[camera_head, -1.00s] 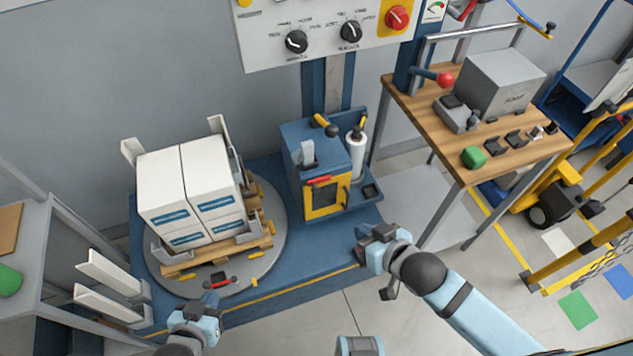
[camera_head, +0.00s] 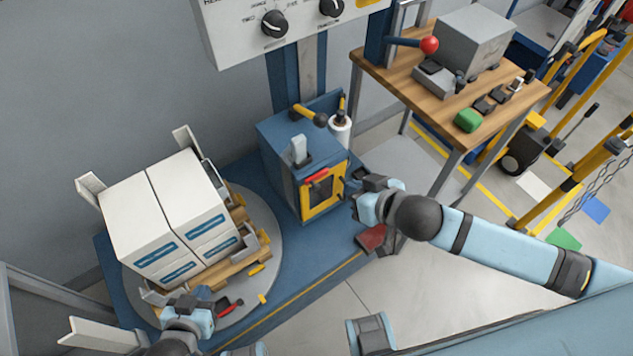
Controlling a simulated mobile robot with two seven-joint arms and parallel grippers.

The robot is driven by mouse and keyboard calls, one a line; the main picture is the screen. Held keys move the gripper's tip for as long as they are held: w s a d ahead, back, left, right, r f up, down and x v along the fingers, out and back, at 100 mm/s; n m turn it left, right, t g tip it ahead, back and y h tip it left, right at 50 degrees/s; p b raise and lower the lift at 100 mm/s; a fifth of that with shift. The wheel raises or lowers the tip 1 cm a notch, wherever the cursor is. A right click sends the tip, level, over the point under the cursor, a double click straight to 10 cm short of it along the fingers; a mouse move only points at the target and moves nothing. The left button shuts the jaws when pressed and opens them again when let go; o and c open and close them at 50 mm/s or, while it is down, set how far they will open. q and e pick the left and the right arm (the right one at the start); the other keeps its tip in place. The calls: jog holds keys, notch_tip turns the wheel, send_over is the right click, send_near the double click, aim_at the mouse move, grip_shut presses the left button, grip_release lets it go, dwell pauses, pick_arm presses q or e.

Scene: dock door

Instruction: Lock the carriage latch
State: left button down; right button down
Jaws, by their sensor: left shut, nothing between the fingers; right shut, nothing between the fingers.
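The blue carriage box (camera_head: 285,150) stands in front of the mast, with a yellow-framed front door (camera_head: 322,195) and a small red bar (camera_head: 317,175) above its dark window. On its top are a yellow lever with a dark ball knob (camera_head: 308,115) and an upright grey tab (camera_head: 299,149). I cannot tell which part is the carriage latch. My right gripper (camera_head: 354,192) is shut and empty, close to the right of the yellow door; contact is unclear. My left gripper (camera_head: 190,304) is shut and empty, over the front of the round turntable (camera_head: 268,225).
White cartons (camera_head: 165,215) on a wooden pallet stand on the turntable, left of the carriage. A white film roll (camera_head: 340,133) stands behind my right gripper. A wooden workbench (camera_head: 400,90) is at the back right. A dark red block (camera_head: 371,238) lies below my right gripper.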

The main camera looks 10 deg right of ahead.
jog(key=shift+w, duration=0.15)
jog(key=shift+d, duration=0.1)
send_near(313, 182)
jog(key=w+a+r, duration=0.1)
jog(key=w, duration=0.2)
jog(key=shift+w+a+f, duration=0.2)
jog(key=shift+a+f, duration=0.05)
jog(key=shift+f, duration=0.4)
jog(key=shift+w+a+f, duration=0.2)
jog(key=shift+f, duration=0.4)
jog(key=shift+w+a+f, duration=0.2)
jog(key=shift+a+f, duration=0.05)
jog(key=shift+f, duration=0.4)
jog(key=shift+f, duration=0.15)
